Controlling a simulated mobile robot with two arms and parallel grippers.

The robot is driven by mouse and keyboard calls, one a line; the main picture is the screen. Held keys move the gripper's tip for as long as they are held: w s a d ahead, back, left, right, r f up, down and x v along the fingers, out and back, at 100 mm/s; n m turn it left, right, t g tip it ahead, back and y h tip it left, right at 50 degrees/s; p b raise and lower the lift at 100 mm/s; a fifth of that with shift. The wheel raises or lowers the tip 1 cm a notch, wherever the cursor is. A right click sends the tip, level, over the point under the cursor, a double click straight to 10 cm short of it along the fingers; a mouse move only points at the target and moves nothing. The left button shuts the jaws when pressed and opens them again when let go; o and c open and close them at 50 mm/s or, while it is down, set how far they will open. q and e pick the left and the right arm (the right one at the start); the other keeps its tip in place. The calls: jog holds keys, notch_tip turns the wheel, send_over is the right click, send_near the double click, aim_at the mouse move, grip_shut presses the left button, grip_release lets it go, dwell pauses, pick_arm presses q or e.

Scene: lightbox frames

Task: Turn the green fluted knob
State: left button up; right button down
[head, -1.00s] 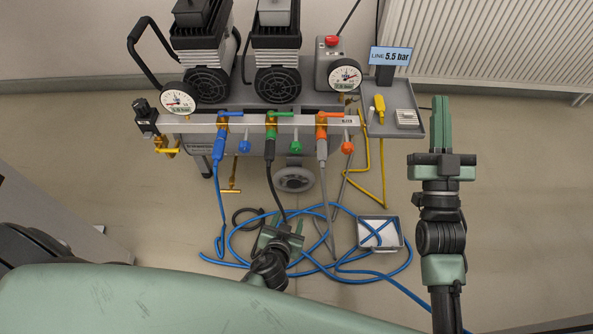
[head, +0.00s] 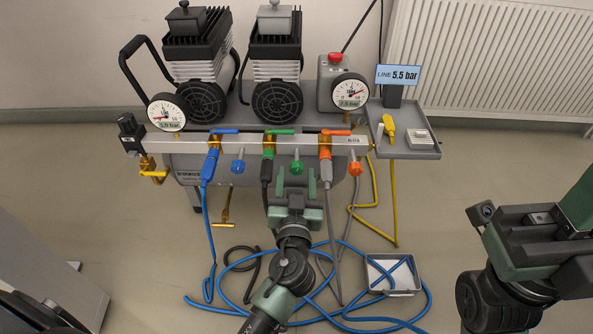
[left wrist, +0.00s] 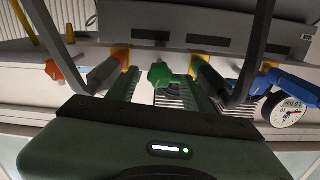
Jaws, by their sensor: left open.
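The green fluted knob (head: 297,168) sticks out from the front of the pale manifold bar (head: 225,142), right of the green-levered valve (head: 268,148). My left gripper (head: 297,178) is open, with one finger on each side of the knob as seen in the head view. In the left wrist view the green knob (left wrist: 160,75) shows centred between the two open fingers (left wrist: 162,82); I cannot tell whether they touch it or how far it reaches between them. My right gripper (head: 575,210) is at the right edge, its fingertips cut off by the frame.
A blue knob (head: 238,167) and an orange knob (head: 356,169) flank the green one. A dark hose coupling (head: 266,172) hangs close left of my fingers, a grey one (head: 327,175) close right. A side tray (head: 415,150) holds a yellow tool. Blue hose loops lie on the floor.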

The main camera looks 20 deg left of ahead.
pick_arm(q)
jog(key=shift+x, duration=1.2)
grip_shut()
